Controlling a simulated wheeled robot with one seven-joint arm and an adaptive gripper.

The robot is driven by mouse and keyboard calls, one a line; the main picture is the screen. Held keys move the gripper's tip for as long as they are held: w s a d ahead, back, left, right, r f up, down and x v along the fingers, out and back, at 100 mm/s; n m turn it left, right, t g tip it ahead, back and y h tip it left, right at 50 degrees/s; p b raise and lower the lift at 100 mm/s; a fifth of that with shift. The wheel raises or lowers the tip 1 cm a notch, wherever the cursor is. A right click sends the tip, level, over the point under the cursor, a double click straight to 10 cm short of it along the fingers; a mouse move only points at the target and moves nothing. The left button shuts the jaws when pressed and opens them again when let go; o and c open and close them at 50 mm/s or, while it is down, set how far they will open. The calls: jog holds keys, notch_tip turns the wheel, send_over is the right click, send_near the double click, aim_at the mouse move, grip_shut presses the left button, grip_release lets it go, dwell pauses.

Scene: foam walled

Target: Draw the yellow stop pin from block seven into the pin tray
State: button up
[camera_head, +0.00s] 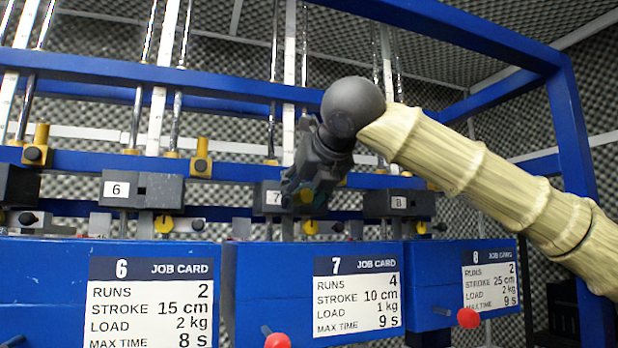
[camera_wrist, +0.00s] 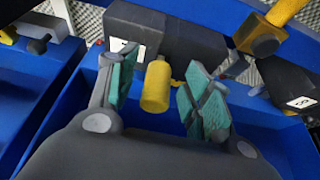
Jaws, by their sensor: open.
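Block seven is a dark grey block with a white "7" label (camera_head: 268,195); it also shows in the wrist view (camera_wrist: 180,38). A yellow cylindrical pin (camera_wrist: 156,88) sticks out of its front. My gripper (camera_head: 302,196) is in front of this block and covers part of it. In the wrist view my gripper (camera_wrist: 162,68) is open, with one teal-padded finger on each side of the pin. Gaps show between the pin and both pads. In the head view the pin is largely hidden by my gripper. I cannot identify the pin tray with certainty.
Blue boxes with job cards 6 (camera_head: 150,300), 7 (camera_head: 357,295) and 8 (camera_head: 490,285) stand below the blocks. Red knobs (camera_head: 468,318) stick out from them. Block six (camera_head: 143,190) and block eight (camera_head: 405,203) flank block seven. A brass-coloured fitting (camera_wrist: 262,35) is close at right.

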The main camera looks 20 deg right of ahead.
jog(key=shift+w+f, duration=0.1)
jog(key=shift+w, duration=0.1)
jog(key=shift+c, duration=0.2)
grip_shut()
jog(key=shift+s, duration=0.15)
jog(key=s+b, duration=0.6)
jog(key=s, duration=0.7)
jog(key=shift+d, duration=0.25)
dwell(2.8)
jog(key=shift+s, duration=0.15)
dwell(0.5)
